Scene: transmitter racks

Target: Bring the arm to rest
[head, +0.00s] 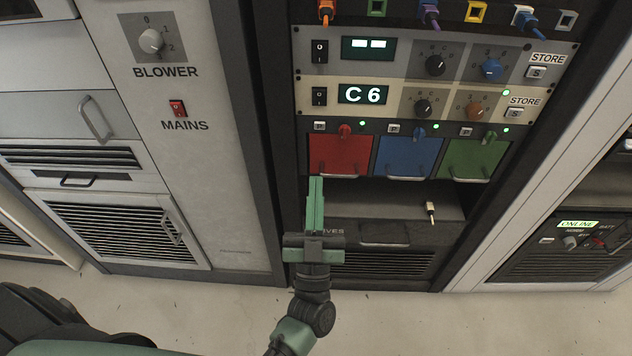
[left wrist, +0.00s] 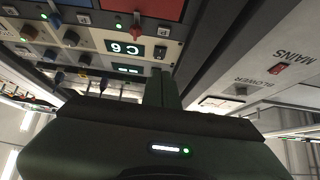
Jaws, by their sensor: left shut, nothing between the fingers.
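My left gripper (head: 316,205) is green and grey, and its arm comes up from the bottom of the head view. Its fingers are together and hold nothing. They point up in front of the rack, just below and overlapping the lower left of the red module (head: 340,152). I cannot tell whether they touch it. In the left wrist view the closed fingers (left wrist: 163,90) show against the rack. My right gripper is in neither view.
The rack has a blue module (head: 405,154), a green module (head: 474,156) and a display (head: 363,95) reading C6. A small connector (head: 431,210) lies on the shelf below. The BLOWER knob (head: 151,41) and red MAINS switch (head: 178,108) are left. Floor is clear in front.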

